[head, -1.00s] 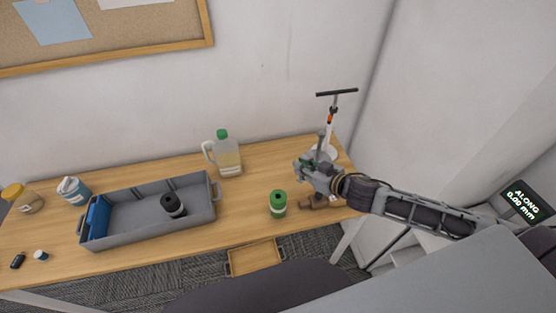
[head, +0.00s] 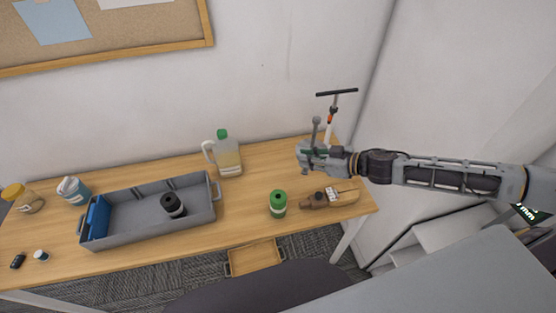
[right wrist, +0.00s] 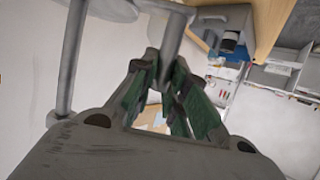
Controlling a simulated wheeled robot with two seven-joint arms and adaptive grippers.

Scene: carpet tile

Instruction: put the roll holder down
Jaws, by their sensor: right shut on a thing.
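The roll holder (head: 316,128) is a grey piece with a round-topped upright post, at the right end of the desk in the head view. My right gripper (head: 305,155) is shut on it and hides its lower part. In the right wrist view, a grey post (right wrist: 172,45) runs between the green-padded fingers (right wrist: 172,85), and a taller grey rod (right wrist: 70,70) stands to the left. I cannot tell whether the holder's base touches the desk. My left gripper is not in view.
Behind my gripper stands a black T-handled tool (head: 337,93). A wooden item (head: 345,195) lies at the desk's right end, beside a green-topped container (head: 278,205). A jug (head: 227,158) and a grey crate (head: 150,232) stand farther left. Desk (head: 250,190) between jug and container is bare.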

